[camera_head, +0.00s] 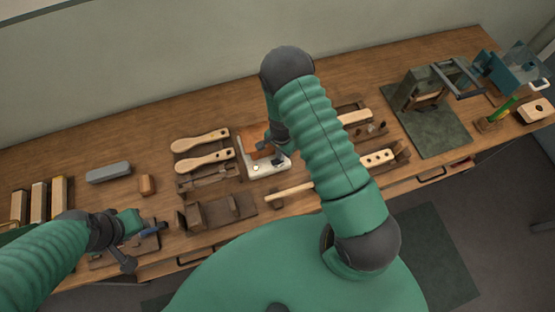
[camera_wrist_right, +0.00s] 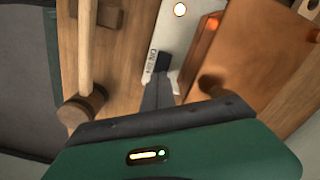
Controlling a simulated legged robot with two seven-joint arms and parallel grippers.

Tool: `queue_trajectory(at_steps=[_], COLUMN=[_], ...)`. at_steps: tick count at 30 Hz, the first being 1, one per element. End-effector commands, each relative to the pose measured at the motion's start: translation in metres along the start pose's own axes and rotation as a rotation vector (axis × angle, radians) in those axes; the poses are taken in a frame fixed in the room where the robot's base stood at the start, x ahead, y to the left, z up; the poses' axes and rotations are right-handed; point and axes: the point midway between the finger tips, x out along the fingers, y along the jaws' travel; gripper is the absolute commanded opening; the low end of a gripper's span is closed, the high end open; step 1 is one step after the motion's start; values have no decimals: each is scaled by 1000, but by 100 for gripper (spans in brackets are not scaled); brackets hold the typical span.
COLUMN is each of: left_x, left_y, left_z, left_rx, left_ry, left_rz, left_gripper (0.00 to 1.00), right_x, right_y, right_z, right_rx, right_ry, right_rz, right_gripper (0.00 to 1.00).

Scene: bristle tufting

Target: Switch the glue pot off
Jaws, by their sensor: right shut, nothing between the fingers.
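The glue pot is a copper pot (camera_wrist_right: 262,50) beside a pale metal base (camera_head: 250,168), near the middle of the bench. In the right wrist view the base plate (camera_wrist_right: 180,50) carries a black switch (camera_wrist_right: 163,62), a label reading ON and a lit round lamp (camera_wrist_right: 180,9). My right gripper (camera_wrist_right: 160,92) is shut and empty, its dark fingertips just below the switch in the picture; I cannot tell whether they touch it. In the head view my right arm hides part of the pot. My left gripper (camera_head: 132,224) is over the bench's left part; its fingers are unclear.
Two wooden brush blanks (camera_head: 205,150) lie left of the pot. A wooden handle (camera_head: 290,192) lies in front of it. A grey block (camera_head: 108,172) lies further left. A green mat (camera_head: 440,135) with a dark press-like device (camera_head: 425,85) is at the right.

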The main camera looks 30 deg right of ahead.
Motion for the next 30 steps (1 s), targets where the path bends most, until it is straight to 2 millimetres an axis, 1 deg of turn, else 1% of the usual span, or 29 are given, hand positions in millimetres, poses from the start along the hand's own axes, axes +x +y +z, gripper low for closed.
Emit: queue_trajectory(at_steps=[14, 30], left_x=[0, 7], left_y=[0, 0], left_z=[0, 2], left_rx=[0, 0], left_ry=[0, 0], left_rz=[0, 0], left_gripper=[36, 36], right_x=[0, 8], right_y=[0, 0], right_z=[0, 0], right_rx=[0, 0], right_ry=[0, 0], right_rz=[0, 0], right_gripper=[0, 0])
